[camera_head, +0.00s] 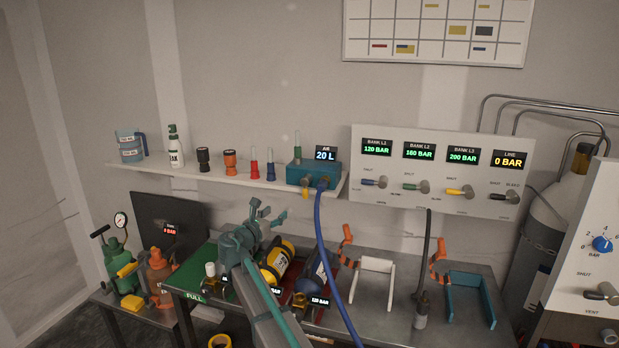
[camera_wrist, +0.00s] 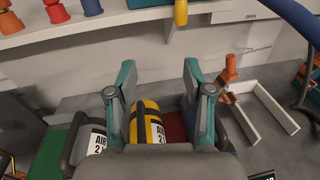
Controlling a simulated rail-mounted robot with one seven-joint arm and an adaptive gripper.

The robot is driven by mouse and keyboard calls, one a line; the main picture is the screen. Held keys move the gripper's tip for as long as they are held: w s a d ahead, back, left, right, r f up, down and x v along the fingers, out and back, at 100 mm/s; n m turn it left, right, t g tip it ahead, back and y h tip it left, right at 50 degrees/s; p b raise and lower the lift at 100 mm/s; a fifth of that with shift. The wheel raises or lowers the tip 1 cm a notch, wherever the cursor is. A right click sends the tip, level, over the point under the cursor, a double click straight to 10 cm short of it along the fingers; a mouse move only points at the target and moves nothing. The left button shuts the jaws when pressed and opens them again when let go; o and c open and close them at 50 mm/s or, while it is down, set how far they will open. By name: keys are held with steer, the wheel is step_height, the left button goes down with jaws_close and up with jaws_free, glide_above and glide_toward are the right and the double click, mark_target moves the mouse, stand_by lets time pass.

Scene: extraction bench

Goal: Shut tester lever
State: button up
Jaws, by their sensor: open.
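A teal box (camera_head: 313,173) with a display reading "AIR 20 L" stands at the right end of the wall shelf; it looks like the tester. A small yellow lever (camera_head: 305,191) hangs down at its front. The lever also shows in the wrist view (camera_wrist: 181,12), at the top edge, beyond my fingertips. Part of the teal box (camera_wrist: 148,3) shows beside it. My gripper (camera_head: 271,211) is open and empty, below and left of the lever and apart from it. In the wrist view its two fingers (camera_wrist: 158,75) are spread, with a yellow cylinder visible between them.
A blue hose (camera_head: 323,255) runs from the teal box down past the bench, right of my gripper. The yellow cylinder (camera_head: 277,261) lies below my gripper. A valve panel (camera_head: 437,195) is on the wall to the right. The shelf (camera_head: 217,180) holds several fittings.

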mark_target(303, 195)
steer(key=shift+h, duration=0.5)
steer(key=d+p+x, duration=0.1)
steer(key=x, duration=0.3)
steer(key=s+r+p+x, duration=0.1)
steer(key=p+x, duration=0.1)
steer(key=x, duration=0.3)
steer(key=d+p+x, duration=0.1)
steer(key=p+x, duration=0.1)
steer(key=x, duration=0.2)
steer(key=shift+d+r, duration=0.3)
steer(key=shift+d, duration=0.15)
jaws_close()
